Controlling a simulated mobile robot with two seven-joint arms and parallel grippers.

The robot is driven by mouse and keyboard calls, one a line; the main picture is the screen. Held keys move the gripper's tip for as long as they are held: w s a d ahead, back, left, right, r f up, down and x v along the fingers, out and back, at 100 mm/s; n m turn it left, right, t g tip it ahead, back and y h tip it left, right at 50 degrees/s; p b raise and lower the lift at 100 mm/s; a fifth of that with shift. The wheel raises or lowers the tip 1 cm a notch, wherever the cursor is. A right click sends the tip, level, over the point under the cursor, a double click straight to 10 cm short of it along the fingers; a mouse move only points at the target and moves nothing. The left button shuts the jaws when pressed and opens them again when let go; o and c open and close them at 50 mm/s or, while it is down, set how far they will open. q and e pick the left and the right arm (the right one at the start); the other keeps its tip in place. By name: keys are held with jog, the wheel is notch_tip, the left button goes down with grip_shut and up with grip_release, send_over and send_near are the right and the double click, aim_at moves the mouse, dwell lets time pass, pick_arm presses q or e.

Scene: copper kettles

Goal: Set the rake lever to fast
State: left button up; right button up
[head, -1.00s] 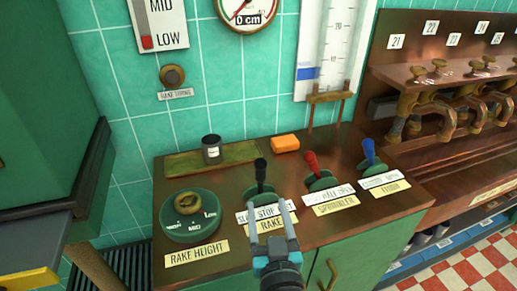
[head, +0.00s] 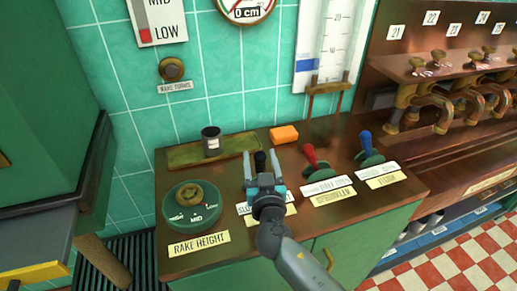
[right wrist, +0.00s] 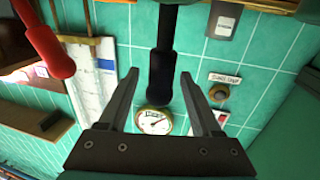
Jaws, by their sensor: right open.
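The rake lever (head: 260,161) has a black handle and stands on the copper-brown counter, behind a white position label (head: 244,209). My right gripper (head: 261,155) is open around the handle, one finger on each side. In the right wrist view the black handle (right wrist: 162,80) reaches down between the two open fingers, with gaps visible on both sides. The lever's base and most of its label are hidden behind my gripper, so I cannot tell its exact setting. My left gripper is not in view.
The red sprinkler lever (head: 311,158) and blue lever (head: 367,146) stand to the right. The rake height dial (head: 191,207) is at the left. A dark cup (head: 211,142) on a tray and an orange block (head: 284,134) sit behind. Brass taps (head: 440,100) line the right.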

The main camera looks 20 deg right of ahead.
jog(key=shift+w+d, duration=0.15)
jog(key=shift+w, duration=0.6)
jog(key=shift+w+d, duration=0.1)
jog(key=shift+w, duration=0.6)
jog(key=shift+c, duration=0.2)
grip_shut()
